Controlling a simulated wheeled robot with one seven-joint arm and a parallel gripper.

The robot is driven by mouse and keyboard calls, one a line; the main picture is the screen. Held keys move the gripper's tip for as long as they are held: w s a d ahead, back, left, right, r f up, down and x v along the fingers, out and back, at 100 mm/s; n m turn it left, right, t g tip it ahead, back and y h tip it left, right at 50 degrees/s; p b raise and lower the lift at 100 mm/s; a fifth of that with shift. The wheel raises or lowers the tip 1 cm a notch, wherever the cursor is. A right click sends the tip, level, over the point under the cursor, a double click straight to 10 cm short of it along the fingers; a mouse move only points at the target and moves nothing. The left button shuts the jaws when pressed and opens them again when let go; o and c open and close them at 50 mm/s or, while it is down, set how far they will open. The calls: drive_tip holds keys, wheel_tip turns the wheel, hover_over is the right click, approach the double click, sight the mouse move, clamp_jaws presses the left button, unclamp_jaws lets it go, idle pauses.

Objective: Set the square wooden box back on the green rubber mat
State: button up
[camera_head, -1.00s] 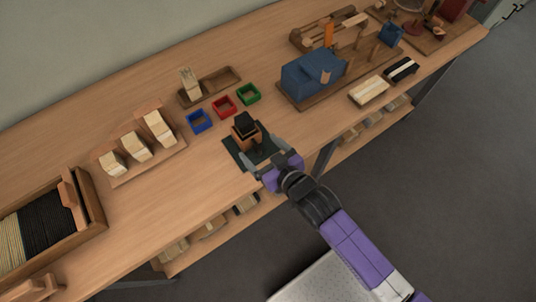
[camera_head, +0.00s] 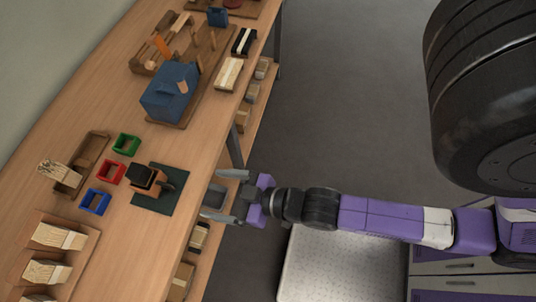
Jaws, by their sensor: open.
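The square wooden box (camera_head: 158,185) is a small brown block with a dark top. It appears to stand on the upper left part of the dark green rubber mat (camera_head: 172,199); its exact contact with the mat is hard to tell. The right and lower parts of the mat are bare. My gripper (camera_head: 222,195) is open, its fingers pointing left toward the mat. It is at the table's front edge, to the right of the mat, apart from the box, with nothing seen held.
Blue (camera_head: 96,201), red (camera_head: 111,172) and green (camera_head: 126,144) small trays lie left of and above the mat. A blue machine (camera_head: 168,92) stands farther up the table. Brushes in a wooden holder (camera_head: 87,240) sit lower left.

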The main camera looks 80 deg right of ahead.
drive_tip(key=s+r, duration=1.2)
drive_tip(key=s, duration=0.1)
drive_tip(key=shift+t, duration=0.4)
